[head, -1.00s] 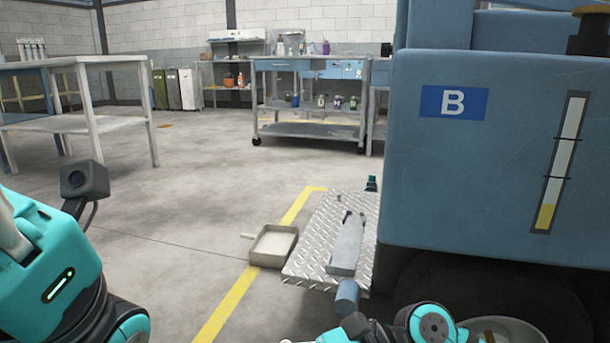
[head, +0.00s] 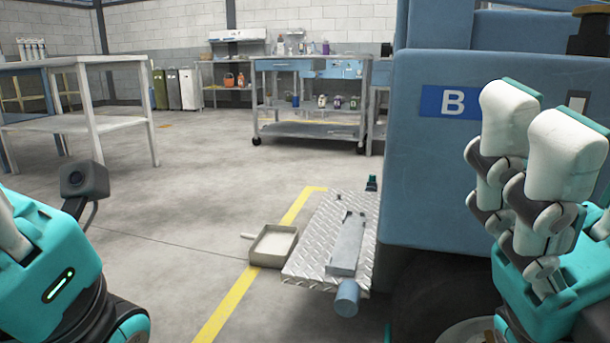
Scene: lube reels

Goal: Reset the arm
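My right gripper (head: 540,122) is raised at the right of the head view, its white fingers pointing up. It is in front of the blue machine marked B (head: 430,160) and covers part of its side. My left gripper's fingers cannot be made out.
A metal tread plate (head: 305,255) bears a grey bracket-like part (head: 347,243), with a blue cylinder (head: 347,298) at its front end. A shallow tray (head: 273,246) sits beside it on the floor. A table (head: 85,62) and a workbench (head: 310,98) stand behind. The middle floor is clear.

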